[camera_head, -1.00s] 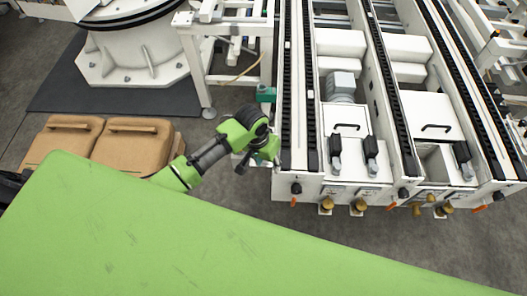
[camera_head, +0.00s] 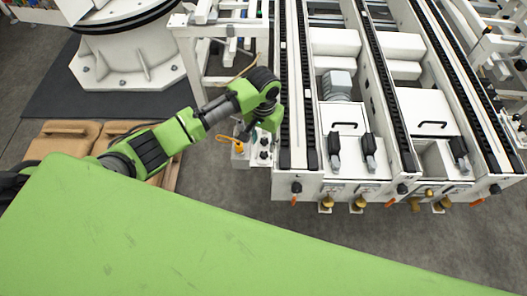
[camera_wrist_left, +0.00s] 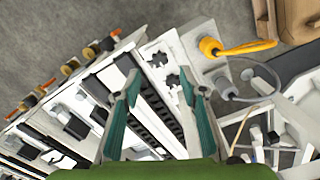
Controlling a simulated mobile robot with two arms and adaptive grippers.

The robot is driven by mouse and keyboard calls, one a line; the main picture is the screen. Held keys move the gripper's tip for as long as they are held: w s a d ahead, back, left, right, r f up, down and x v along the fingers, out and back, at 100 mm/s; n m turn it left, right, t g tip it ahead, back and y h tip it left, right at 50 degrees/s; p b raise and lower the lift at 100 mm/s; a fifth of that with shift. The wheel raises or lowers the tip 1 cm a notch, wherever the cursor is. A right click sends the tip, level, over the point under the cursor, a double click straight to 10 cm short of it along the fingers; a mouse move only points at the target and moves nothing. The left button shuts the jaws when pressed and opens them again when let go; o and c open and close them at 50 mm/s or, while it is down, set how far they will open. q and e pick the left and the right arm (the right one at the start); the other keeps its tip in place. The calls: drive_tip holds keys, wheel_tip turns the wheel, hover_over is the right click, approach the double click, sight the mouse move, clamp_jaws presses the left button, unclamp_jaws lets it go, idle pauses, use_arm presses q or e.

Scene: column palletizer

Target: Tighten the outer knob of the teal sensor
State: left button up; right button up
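My left gripper (camera_head: 271,121) is over the left edge of the white conveyor frame, partly hidden by its own wrist. In the left wrist view its two teal fingers (camera_wrist_left: 160,84) are spread apart with nothing held between them. Two dark star-shaped knobs sit on a white plate beyond and between the fingertips: the outer one (camera_wrist_left: 158,60) and the inner one (camera_wrist_left: 173,80). In the head view the knobs (camera_head: 263,155) show just below the gripper. The fingers look apart from both knobs. I cannot make out the teal sensor's body now. My right gripper is not in view.
An orange connector (camera_wrist_left: 210,46) with a looped cable and a grey connector (camera_wrist_left: 223,84) stand beside the knobs. The black conveyor chain (camera_head: 308,110) runs close on the right. Brown cases (camera_head: 70,130) lie to the left on the floor.

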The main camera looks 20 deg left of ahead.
sight(264, 154)
use_arm(q)
wheel_tip(264, 154, down, 7)
drive_tip(key=shift+f+b, duration=0.15)
drive_tip(key=shift+b, duration=0.2)
clamp_jaws()
